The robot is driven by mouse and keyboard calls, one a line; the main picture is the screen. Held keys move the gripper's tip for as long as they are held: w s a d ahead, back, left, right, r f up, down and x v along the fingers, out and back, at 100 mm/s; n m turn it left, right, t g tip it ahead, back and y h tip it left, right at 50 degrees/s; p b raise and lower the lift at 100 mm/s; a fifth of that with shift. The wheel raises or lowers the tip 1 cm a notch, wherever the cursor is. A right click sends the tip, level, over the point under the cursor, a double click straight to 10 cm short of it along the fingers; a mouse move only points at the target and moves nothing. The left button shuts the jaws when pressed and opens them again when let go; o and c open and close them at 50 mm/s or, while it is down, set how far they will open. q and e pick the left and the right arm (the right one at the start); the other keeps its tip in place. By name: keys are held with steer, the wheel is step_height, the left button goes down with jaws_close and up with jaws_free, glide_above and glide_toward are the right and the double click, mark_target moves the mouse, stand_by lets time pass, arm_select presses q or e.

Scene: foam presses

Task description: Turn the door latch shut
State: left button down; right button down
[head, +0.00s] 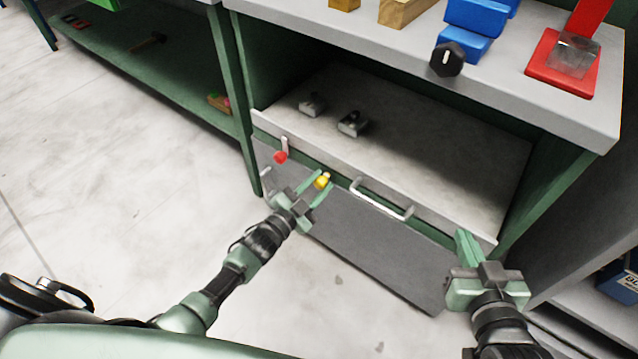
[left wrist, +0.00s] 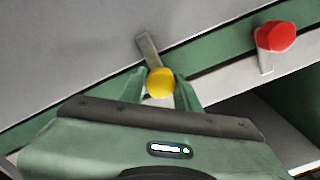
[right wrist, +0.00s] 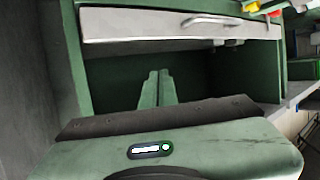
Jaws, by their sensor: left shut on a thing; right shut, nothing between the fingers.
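The grey door panel (head: 375,255) is under the open shelf of the green bench. A latch with a yellow knob (head: 322,181) sits at its upper edge. My left gripper (head: 319,187) is shut on this yellow knob (left wrist: 160,83). In the left wrist view, the latch's metal lever (left wrist: 148,48) runs from the knob over the grey panel. A second knob, red (head: 281,157), has its own metal lever (left wrist: 265,63) lying over the pale edge strip. My right gripper (head: 468,245) is shut and empty near the right end of the shelf edge, apart from the latch.
A metal bar handle (head: 383,200) sticks out right of the yellow knob, between my grippers. Two small grey parts (head: 312,104) (head: 353,123) are on the shelf. A black dial (head: 447,59) is on the bench front above. The floor at left is clear.

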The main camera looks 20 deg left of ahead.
arm_select(q)
steer(key=shift+a+f, duration=0.1)
steer(key=shift+f, duration=0.15)
steer(key=c, duration=1.1)
jaws_free()
steer(key=shift+o, duration=0.2)
steer(key=shift+r, duration=0.1)
steer(key=shift+s, duration=0.25)
steer(key=p+v, duration=0.2)
steer(key=v, duration=0.5)
steer(key=shift+s+a, duration=0.15)
arm_select(e)
steer(key=s+d+f+g+h, duration=0.1)
steer(key=s+d+f+g, duration=0.1)
steer(key=s+f+g, duration=0.3)
step_height(320, 180, down, 2)
steer(key=shift+s+d+f, duration=0.1)
steer(key=shift+s+d, duration=0.25)
steer(key=shift+s, duration=0.3)
arm_select(q)
steer(key=shift+r, duration=0.1)
